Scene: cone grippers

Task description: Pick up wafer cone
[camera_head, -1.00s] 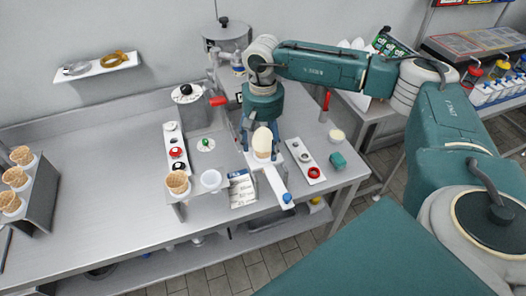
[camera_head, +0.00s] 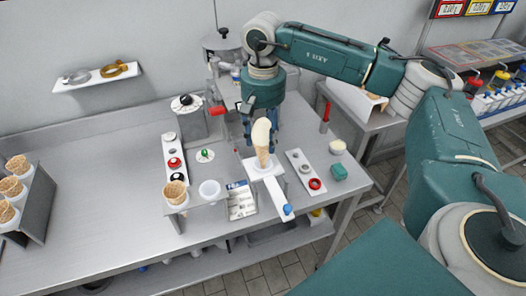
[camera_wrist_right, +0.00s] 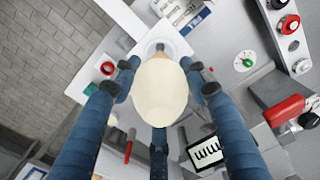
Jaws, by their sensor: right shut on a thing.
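A wafer cone (camera_head: 263,160) topped with a tall cream-coloured scoop (camera_head: 262,132) is upright in my right gripper (camera_head: 261,148), near the table's front right. In the head view the cone's body shows above the white holder plate (camera_head: 265,174); I cannot tell whether its tip is clear of the hole. In the right wrist view the scoop (camera_wrist_right: 160,92) sits between the blue fingers, which are closed around the cone, and hides most of it. My left gripper is in neither view.
Another wafer cone (camera_head: 175,191) stands in a holder left of a white cup (camera_head: 209,190). Several cones stand in a rack (camera_head: 38,205) at the far left. A strip with a red ring (camera_head: 315,184) and a green block (camera_head: 339,172) lie right. The table's left middle is clear.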

